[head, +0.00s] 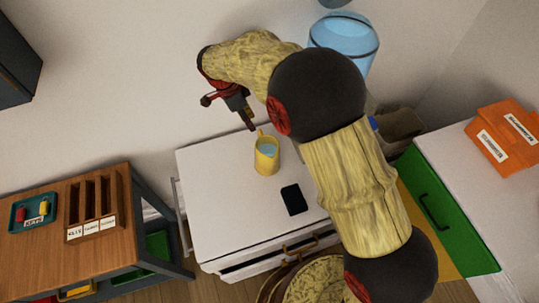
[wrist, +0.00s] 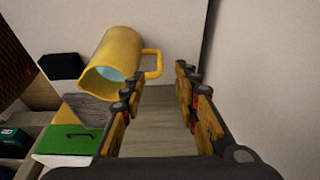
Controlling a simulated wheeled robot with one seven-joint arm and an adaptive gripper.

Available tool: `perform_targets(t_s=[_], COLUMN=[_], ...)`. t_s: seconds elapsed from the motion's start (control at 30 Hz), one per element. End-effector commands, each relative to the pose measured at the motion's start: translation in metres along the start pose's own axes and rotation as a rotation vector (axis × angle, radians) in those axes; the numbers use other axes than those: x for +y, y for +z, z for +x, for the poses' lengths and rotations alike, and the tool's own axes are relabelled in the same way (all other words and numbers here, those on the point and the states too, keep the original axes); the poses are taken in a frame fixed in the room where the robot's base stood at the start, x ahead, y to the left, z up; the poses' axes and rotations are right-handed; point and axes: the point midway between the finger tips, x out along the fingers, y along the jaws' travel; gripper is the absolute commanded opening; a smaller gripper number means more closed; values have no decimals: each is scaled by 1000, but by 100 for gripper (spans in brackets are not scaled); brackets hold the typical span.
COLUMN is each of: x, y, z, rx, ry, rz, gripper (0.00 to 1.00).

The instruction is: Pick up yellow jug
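The yellow jug (head: 267,156) stands on the white cabinet top (head: 220,199) in the head view, with something light blue inside. It also shows in the wrist view (wrist: 119,54), with its handle turned toward the space between my fingers. My gripper (head: 250,126) is just above and to the left of the jug in the head view. In the wrist view my gripper (wrist: 160,92) has its two fingers spread apart with nothing between them. The jug's handle appears a little beyond the fingertips; I cannot tell whether anything touches.
A black phone-like slab (head: 294,199) lies on the cabinet near the jug. A wooden-topped table (head: 54,226) with a teal tray and slotted holder is at left. A green-fronted cabinet (head: 436,205) with orange boxes (head: 505,137) is at right. A wall stands behind the jug.

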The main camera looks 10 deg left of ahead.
Motion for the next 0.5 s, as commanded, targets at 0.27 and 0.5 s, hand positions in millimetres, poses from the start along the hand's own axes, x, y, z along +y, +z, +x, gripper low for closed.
perform_targets(t_s=[0.27, 0.5], x=[0, 0], y=[1, 1], z=[32, 60], rx=[2, 0], ry=[4, 0], rz=[4, 4], gripper=[31, 31])
